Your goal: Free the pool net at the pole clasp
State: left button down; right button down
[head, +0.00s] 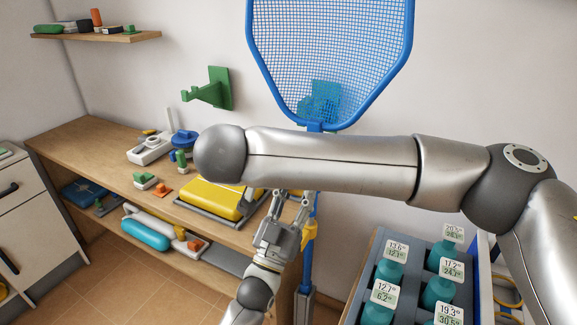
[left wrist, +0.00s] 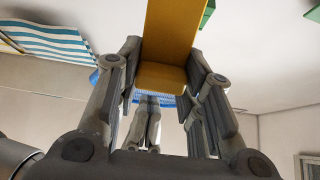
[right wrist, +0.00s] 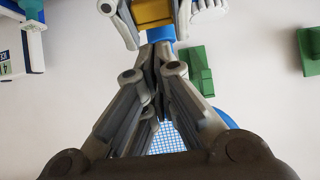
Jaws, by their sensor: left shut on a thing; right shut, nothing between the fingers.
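The pool net (head: 330,50) has a blue frame and mesh and stands upright against the wall. Its blue pole (head: 307,265) runs down beside the workbench. A yellow clasp part (head: 309,236) sits at the pole. My left gripper (head: 293,198) is beside the pole; in the left wrist view it is shut on the yellow clasp (left wrist: 168,40). My right gripper (right wrist: 155,52) is shut and empty, its tips close to the pole near the clasp; I cannot tell if they touch. In the head view my right forearm hides it and part of the pole.
A workbench (head: 100,140) at left carries a yellow case (head: 212,196) and small tools. Green wall brackets (head: 212,90) are behind. A crate (head: 368,262) of teal bottles stands at lower right. Tiled floor at lower left is clear.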

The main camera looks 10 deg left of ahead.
jog(key=x, duration=0.5)
jog(key=shift+w+f, duration=0.15)
jog(key=shift+w, duration=0.1)
jog(key=shift+s+a+f, duration=0.35)
jog(key=shift+s, duration=0.15)
pick_arm(q)
jog(key=shift+r, duration=0.1)
pick_arm(e)
jog(key=shift+s+f, duration=0.25)
jog(key=shift+s, duration=0.1)
pick_arm(q)
jog(key=c, duration=1.2)
grip_release()
jog(key=shift+c, duration=0.2)
pick_arm(e)
jog(key=shift+d, duration=0.1)
pick_arm(q)
jog(key=shift+o, duration=1.4)
pick_arm(e)
jog(key=shift+w+r, duration=0.1)
jog(key=shift+w, duration=0.05)
jog(key=shift+d+r, duration=0.1)
